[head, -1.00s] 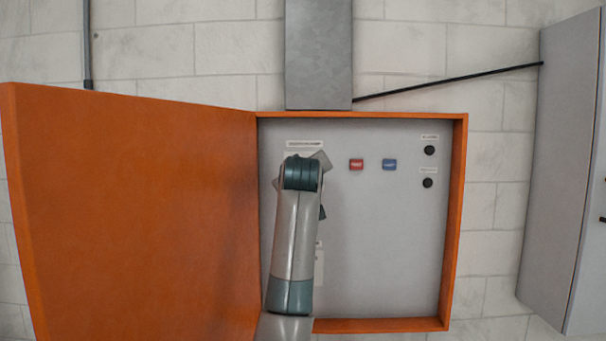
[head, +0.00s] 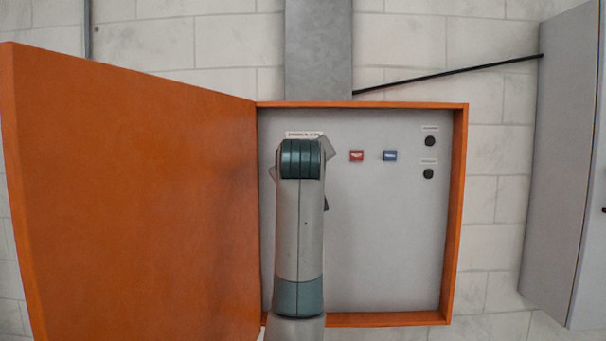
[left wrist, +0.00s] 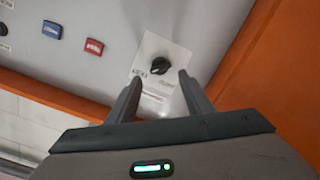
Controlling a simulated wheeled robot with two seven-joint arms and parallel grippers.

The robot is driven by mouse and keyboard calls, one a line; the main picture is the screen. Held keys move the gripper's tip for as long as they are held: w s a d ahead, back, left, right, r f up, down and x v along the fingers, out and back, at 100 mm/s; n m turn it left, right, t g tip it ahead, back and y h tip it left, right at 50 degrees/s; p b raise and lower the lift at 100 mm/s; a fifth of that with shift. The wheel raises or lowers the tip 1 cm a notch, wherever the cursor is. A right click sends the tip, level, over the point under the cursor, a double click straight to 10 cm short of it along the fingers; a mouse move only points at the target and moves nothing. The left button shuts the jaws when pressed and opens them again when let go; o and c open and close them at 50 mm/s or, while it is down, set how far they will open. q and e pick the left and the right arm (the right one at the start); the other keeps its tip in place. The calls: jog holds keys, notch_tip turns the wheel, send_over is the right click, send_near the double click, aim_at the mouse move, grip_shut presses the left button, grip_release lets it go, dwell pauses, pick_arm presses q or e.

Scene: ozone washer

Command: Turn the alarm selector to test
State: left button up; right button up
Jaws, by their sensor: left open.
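The alarm selector (left wrist: 159,65) is a black rotary knob on a white label plate (left wrist: 176,57), seen in the left wrist view. The print around it is too small to read. My left gripper (left wrist: 158,80) is open, its two fingers on either side of the knob's line, with the knob showing just beyond and between the tips. I cannot tell whether they touch it. In the head view my left arm covers the selector and my fingers. My right gripper is not in view.
The orange cabinet (head: 460,210) has its door (head: 130,190) wide open on the left. A red button (head: 356,155), a blue button (head: 390,155) and two black knobs (head: 429,141) sit on the grey panel (head: 385,250). A grey cabinet (head: 560,160) stands at the right.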

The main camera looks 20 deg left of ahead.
pick_arm(q)
jog(key=b+v, duration=0.4)
jog(key=v, duration=0.7)
jog(key=shift+b, duration=0.3)
jog(key=shift+s+d, duration=0.1)
